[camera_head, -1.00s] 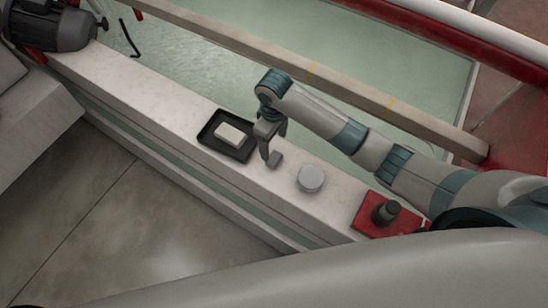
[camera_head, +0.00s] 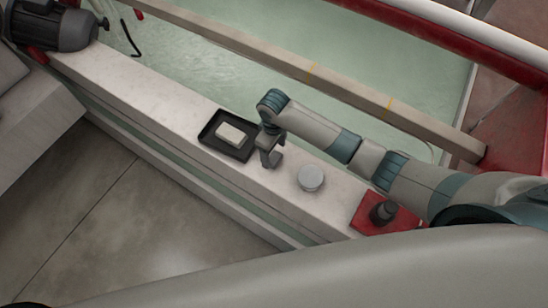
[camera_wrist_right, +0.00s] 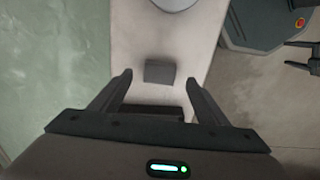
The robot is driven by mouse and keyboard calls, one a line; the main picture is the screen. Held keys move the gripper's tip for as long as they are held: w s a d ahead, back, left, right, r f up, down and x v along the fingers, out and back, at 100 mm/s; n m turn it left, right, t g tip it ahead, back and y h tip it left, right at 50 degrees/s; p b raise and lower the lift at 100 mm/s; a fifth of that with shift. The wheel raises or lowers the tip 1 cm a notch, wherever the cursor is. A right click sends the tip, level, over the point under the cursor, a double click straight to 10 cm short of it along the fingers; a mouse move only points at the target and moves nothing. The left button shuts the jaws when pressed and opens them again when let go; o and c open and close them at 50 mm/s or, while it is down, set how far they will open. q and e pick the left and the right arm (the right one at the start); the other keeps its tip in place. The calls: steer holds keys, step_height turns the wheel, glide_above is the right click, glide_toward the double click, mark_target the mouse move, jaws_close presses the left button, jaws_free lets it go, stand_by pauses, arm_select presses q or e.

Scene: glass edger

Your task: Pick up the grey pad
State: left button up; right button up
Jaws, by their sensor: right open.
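The grey pad (camera_wrist_right: 159,71) is a small dark grey block lying on the pale stone ledge (camera_wrist_right: 150,35). In the right wrist view it lies centred between and just ahead of the fingertips of my right gripper (camera_wrist_right: 160,79), with a gap on each side. The gripper is open and empty. In the head view my right gripper (camera_head: 270,158) reaches down at the pad, which is partly hidden behind a finger. Two dark prongs (camera_wrist_right: 303,55) at the right edge of the wrist view may be my left gripper, cut off by the frame.
A black tray (camera_head: 207,139) holding a pale block (camera_head: 230,133) is just left of the gripper. A round grey disc (camera_head: 311,178) sits close on the right. Farther right is a red plate (camera_head: 364,214) with a dark knob (camera_head: 384,212). A beam (camera_head: 350,86) runs behind.

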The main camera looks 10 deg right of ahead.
mark_target(274, 158)
steer(key=shift+f+p, duration=0.3)
steer(key=shift+f, duration=1.4)
steer(key=c, duration=1.1)
